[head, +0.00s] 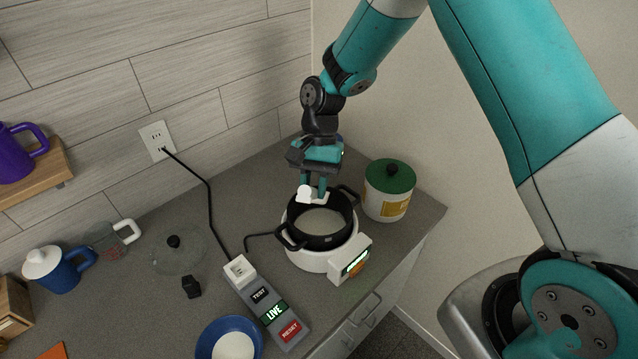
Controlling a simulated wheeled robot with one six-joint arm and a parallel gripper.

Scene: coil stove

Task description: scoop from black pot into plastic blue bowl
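The black pot (321,244) has two side handles and sits on a round white coil stove (310,262). Pale whitish contents show inside the pot. The blue bowl (209,332) is at the bottom edge of the head view, with a white area inside it; its near side is cut off. My gripper (315,188) points down over the pot's far rim. Its fingers appear closed on a small white utensil (314,197), likely the scoop. The utensil's lower part is hidden or out of sight, so I cannot tell whether it touches the contents.
A white canister with green lid (390,189) stands close right of the pot. A power strip (269,306) lies between bowl and stove. A glass lid (178,250), small black object (191,287), measuring cup (108,241) and blue mug (62,274) are left. A black cord crosses the counter.

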